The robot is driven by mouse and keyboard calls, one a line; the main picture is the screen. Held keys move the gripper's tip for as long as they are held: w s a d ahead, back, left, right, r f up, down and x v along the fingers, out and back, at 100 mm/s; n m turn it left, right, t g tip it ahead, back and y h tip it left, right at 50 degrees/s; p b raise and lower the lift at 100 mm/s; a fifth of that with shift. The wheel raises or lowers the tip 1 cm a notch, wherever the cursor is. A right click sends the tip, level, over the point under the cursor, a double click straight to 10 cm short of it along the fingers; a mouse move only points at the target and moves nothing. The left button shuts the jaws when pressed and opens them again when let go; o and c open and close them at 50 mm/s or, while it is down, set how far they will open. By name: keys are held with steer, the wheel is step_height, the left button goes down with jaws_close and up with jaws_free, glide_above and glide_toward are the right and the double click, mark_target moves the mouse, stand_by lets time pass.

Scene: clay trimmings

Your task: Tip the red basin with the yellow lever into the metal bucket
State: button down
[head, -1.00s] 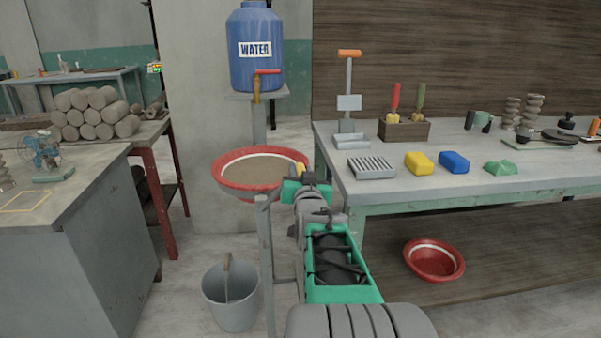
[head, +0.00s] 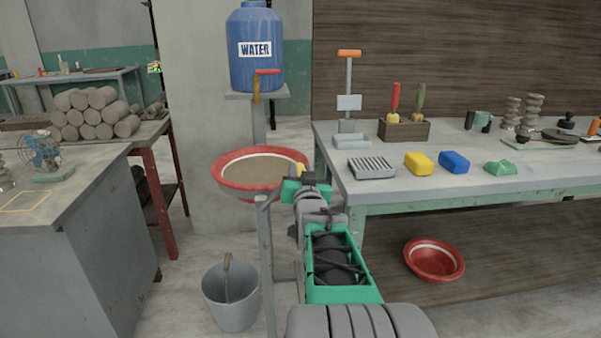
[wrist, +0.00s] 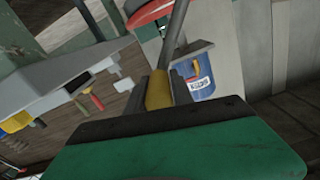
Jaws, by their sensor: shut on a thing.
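The red basin (head: 228,180) sits on its grey stand below the water tank's tap in the head view, filled with brownish material and looking about level. Its red rim also shows at the top of the wrist view (wrist: 147,14). The yellow lever (wrist: 159,90) is between the fingers of my gripper (wrist: 158,98) in the wrist view, on a grey rod leading up to the basin. In the head view my gripper (head: 306,178) is at the basin's right side, shut on the lever, which it mostly hides. The metal bucket (head: 230,300) stands on the floor below the basin, to its left.
A blue water tank (head: 255,50) with a tap stands above the basin. A workbench (head: 400,190) with tools, sponges and a rack is at right. A second red basin (head: 434,260) lies beneath it. A grey table (head: 75,205) with a fan is at left.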

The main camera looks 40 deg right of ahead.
steer(key=shift+w+a+r+n, duration=0.3)
steer(key=shift+a+n, duration=0.1)
steer(key=w+a+r+n+b, duration=0.3)
steer(key=w+a+n, duration=0.1)
steer(key=a+n, duration=0.1)
steer(key=shift+a, duration=0.35)
steer(key=c, duration=1.1)
jaws_free()
steer(key=p+v, duration=0.1)
steer(key=v, duration=0.7)
